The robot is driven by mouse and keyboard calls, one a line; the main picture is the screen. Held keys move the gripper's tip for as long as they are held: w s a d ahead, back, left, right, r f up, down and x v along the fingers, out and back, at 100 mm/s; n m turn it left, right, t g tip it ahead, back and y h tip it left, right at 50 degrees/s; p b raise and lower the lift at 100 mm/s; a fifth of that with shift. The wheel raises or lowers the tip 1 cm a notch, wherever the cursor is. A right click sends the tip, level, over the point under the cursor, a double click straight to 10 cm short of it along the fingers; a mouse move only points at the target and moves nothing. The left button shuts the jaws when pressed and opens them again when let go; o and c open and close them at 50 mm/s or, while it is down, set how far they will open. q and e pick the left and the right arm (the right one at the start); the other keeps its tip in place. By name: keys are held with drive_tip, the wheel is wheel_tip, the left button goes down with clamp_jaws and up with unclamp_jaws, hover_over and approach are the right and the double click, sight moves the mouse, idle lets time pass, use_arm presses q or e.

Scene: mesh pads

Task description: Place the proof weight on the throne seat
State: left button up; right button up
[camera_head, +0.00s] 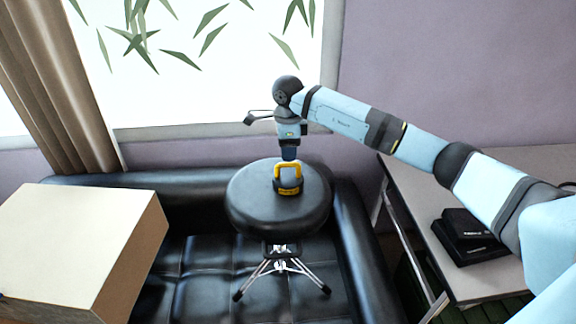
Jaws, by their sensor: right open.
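The proof weight (289,189) is a small grey and yellow block with a yellow handle loop. It stands upright on the round black throne seat (246,203), near the middle of its top. The seat sits on a chrome stand with spread legs. My right gripper (289,158) is directly above the weight, pointing down, with its tip close to the top of the handle. It is open; its fingers are small here, and I cannot tell whether they touch the handle. My left gripper is not in view.
A black tufted sofa (201,261) lies around and behind the stand. A large cardboard-coloured box (75,240) is at the left. A table (480,285) with black boxes (468,235) is at the right, under my right arm. A window and curtain (62,85) are behind.

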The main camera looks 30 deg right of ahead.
wheel_tip(320, 180, up, 4)
drive_tip(key=shift+f, duration=0.1)
drive_tip(key=shift+a, duration=0.25)
drive_tip(key=s+a+f+g+y, duration=0.1)
drive_tip(key=s+a+f+y, duration=0.3)
drive_tip(key=a, duration=0.5)
drive_tip(key=s+a+f+y, duration=0.3)
drive_tip(key=s+a+y, duration=0.1)
drive_tip(key=a, duration=0.5)
drive_tip(key=s+a+r+m+t+y, duration=0.4)
drive_tip(key=s+a+m+y, duration=0.6)
drive_tip(key=a+y, duration=0.15)
drive_tip(key=s+d+f+m+t+h, duration=0.1)
drive_tip(key=d+f+m+t+h, duration=0.5)
drive_tip(key=m, duration=0.6)
drive_tip(key=s+d+f+m+t+h, duration=0.15)
drive_tip(key=f+m+t+h, duration=0.3)
drive_tip(key=m+t, duration=0.55)
drive_tip(key=s+d+f+m+g+h, duration=0.3)
drive_tip(key=s+f+m+g, duration=0.1)
drive_tip(key=s+f+m, duration=0.3)
drive_tip(key=s+d+f+m+g+h, duration=0.2)
drive_tip(key=s+f+m, duration=0.4)
drive_tip(key=f, duration=0.4)
drive_tip(key=shift+s+d+m+g+h, duration=0.35)
drive_tip(key=shift+d+m+g+h, duration=0.1)
drive_tip(key=shift+g, duration=0.65)
